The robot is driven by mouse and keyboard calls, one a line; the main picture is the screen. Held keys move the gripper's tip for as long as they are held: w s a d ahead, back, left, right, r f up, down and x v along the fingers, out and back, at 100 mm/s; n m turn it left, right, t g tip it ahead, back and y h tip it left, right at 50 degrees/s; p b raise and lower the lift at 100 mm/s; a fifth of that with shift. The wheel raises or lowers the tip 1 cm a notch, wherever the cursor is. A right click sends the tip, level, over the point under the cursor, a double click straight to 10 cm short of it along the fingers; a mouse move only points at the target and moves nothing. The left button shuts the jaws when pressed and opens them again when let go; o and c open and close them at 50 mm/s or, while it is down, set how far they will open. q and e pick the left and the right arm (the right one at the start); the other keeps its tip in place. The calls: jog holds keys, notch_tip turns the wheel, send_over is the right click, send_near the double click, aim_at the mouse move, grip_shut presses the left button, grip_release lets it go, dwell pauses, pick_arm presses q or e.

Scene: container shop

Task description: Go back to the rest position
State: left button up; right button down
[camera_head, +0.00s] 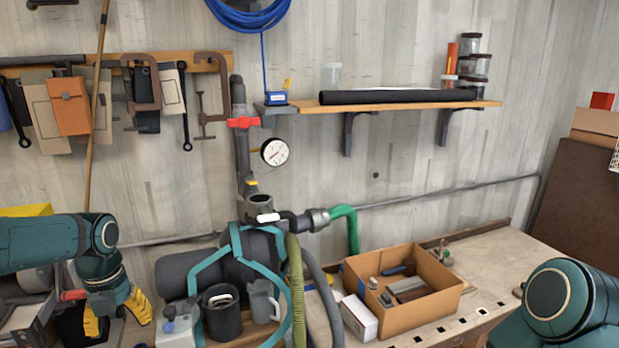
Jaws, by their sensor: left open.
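My left gripper (116,314) hangs at the lower left, its two yellow-and-black fingers spread apart. It points down and I see nothing held between the fingers. It is left of a white-and-grey box-like item (180,326) on the bench. My left arm comes in from the left edge above it. My right arm shows only as a teal link at the lower right corner, and its gripper is out of the picture.
A cardboard box (430,311) with tools stands on the bench (496,262), beside a small white box (358,317). A dark mug (222,318), teal frame, hoses and a pipe with a gauge (274,152) fill the middle. A shelf (400,104) hangs on the wall.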

pick_arm(q)
jog(key=d+f+n+t+h+b, duration=0.1)
jog(key=d+f+n+h+b, duration=0.15)
jog(key=d+f+n, duration=0.85)
jog(key=d+f+n+h+b, duration=0.1)
jog(key=d+f+n+b, duration=0.45)
jog(key=f, duration=0.95)
jog(key=s+d+f+n+b, duration=0.1)
jog(key=s+d+f+n, duration=0.4)
jog(key=f+n, duration=0.3)
jog(key=s+d+f+n+t+b, duration=0.1)
jog(key=s+d+f+n+b, duration=0.1)
jog(key=s+d+f+n, duration=0.4)
notch_tip(320, 180, down, 2)
jog(key=shift+s+d+f+n, duration=0.2)
jog(key=shift+s+n, duration=0.2)
jog(key=shift+n, duration=0.65)
pick_arm(e)
notch_tip(320, 180, down, 12)
jog(key=shift+s+a+f, duration=0.2)
jog(key=shift+s+a, duration=0.05)
pick_arm(q)
jog(key=shift+h, duration=0.25)
